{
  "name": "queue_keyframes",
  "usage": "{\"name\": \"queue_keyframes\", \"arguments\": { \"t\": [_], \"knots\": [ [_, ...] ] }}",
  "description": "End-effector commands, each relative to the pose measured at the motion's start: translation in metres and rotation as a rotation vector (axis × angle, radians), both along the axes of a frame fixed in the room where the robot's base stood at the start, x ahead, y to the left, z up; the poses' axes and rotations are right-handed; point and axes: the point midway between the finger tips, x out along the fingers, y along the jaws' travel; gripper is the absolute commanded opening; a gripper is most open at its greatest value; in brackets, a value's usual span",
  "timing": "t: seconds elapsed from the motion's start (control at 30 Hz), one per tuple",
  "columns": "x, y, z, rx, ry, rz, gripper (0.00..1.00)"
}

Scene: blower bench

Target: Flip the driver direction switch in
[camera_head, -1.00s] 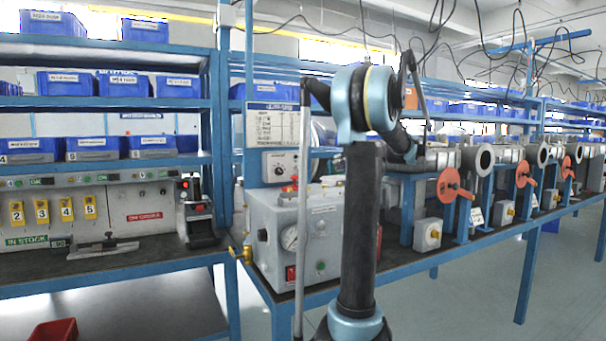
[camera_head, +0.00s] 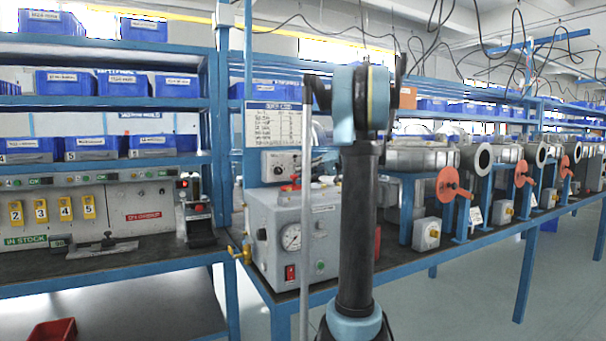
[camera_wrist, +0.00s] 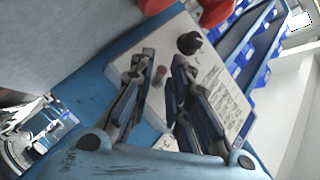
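The driver control box (camera_head: 282,166) is a small pale panel with a dark knob, mounted on the blue post below a printed chart. In the wrist view its face (camera_wrist: 218,80) shows tilted, with a black knob (camera_wrist: 189,43) and a small reddish switch-like part (camera_wrist: 160,72). My gripper (camera_wrist: 163,62) is open, its two fingers apart. The reddish part appears between the fingers in that view; I cannot tell whether either finger touches it. Which way the switch is set is too small to tell. In the head view my gripper is hidden behind my arm.
Below the panel a grey machine box (camera_head: 291,240) with a gauge stands on the blue bench. Red parts (camera_wrist: 215,10) lie near the top of the wrist view. To the right are several blower units with orange handwheels (camera_head: 447,184).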

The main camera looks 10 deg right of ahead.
Motion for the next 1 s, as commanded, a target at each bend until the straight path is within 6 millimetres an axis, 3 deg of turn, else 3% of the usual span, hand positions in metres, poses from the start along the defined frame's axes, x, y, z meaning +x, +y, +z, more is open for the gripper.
{"name": "queue_keyframes", "arguments": {
  "t": [0.37, 0.4, 0.47, 0.5, 0.77, 1.0],
  "knots": [
    [0.002, 0.006, -0.001, 0.0, 0.0, 0.001, 0.17],
    [0.002, 0.006, -0.001, 0.0, 0.0, 0.001, 0.14],
    [0.002, 0.006, -0.001, 0.0, 0.0, 0.001, 0.01],
    [0.002, 0.006, -0.001, 0.0, 0.0, 0.001, 0.0],
    [0.003, 0.007, -0.001, -0.006, 0.018, 0.002, 0.0],
    [0.004, 0.007, 0.009, -0.063, 0.19, 0.005, 0.0]
  ]
}}
